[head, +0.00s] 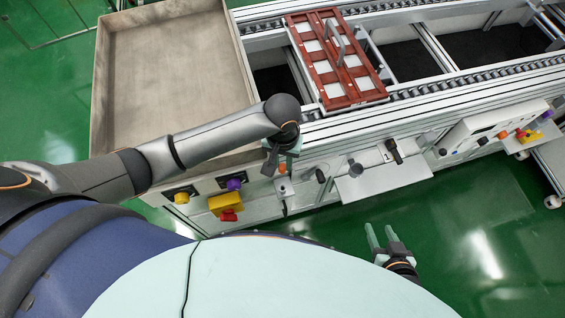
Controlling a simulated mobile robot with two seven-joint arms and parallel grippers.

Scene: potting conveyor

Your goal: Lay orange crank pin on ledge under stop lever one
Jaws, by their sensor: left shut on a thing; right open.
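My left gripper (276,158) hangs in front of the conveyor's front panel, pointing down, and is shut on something. A small orange piece (282,168), apparently the orange crank pin, shows at its fingertips; the rest is hidden by the gripper. A white ledge (385,181) juts from the panel to the right of the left gripper. Above it are a dark-handled lever (394,151) and a grey round knob (355,169); I cannot read which is stop lever one. My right gripper (376,238) is open and empty over the green floor, below the ledge.
A large beige tray (172,60) stands at the upper left. A red-brown rack (335,60) with white squares sits on the roller conveyor (470,75). A yellow box with a red button (226,206) projects from the panel at left. The floor in front is clear.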

